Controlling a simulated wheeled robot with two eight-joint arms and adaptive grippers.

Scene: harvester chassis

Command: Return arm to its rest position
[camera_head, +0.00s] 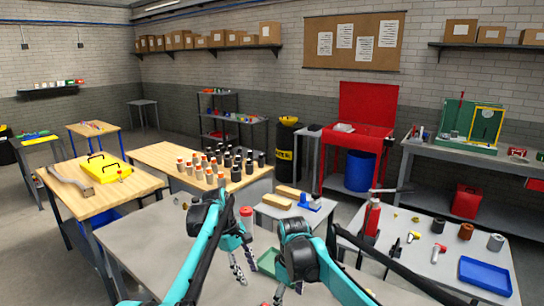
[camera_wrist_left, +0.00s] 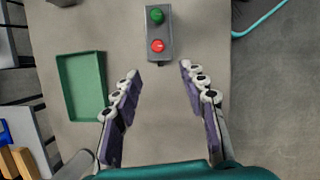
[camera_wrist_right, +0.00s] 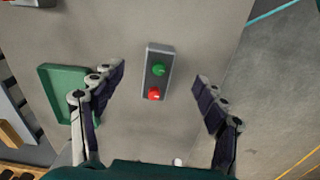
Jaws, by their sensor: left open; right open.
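My left gripper (camera_head: 243,264) hangs over the grey table in the head view, its arm coming in from the left. In the left wrist view its fingers (camera_wrist_left: 159,70) are spread with nothing between them. My right gripper (camera_head: 288,293) is low in the head view, close to the left one and partly cut off by the bottom edge. In the right wrist view its fingers (camera_wrist_right: 159,72) are apart and empty. A grey button box (camera_wrist_left: 158,45) with a green and a red button lies beyond the left fingertips; it also shows between the fingers in the right wrist view (camera_wrist_right: 152,92).
A green tray (camera_wrist_left: 82,85) lies left of the button box. The right table (camera_head: 405,255) holds tools, fittings and a blue tray (camera_head: 485,275). Several bottles stand on the wooden table (camera_head: 160,155) behind. A yellow case (camera_head: 105,167) lies on the left table.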

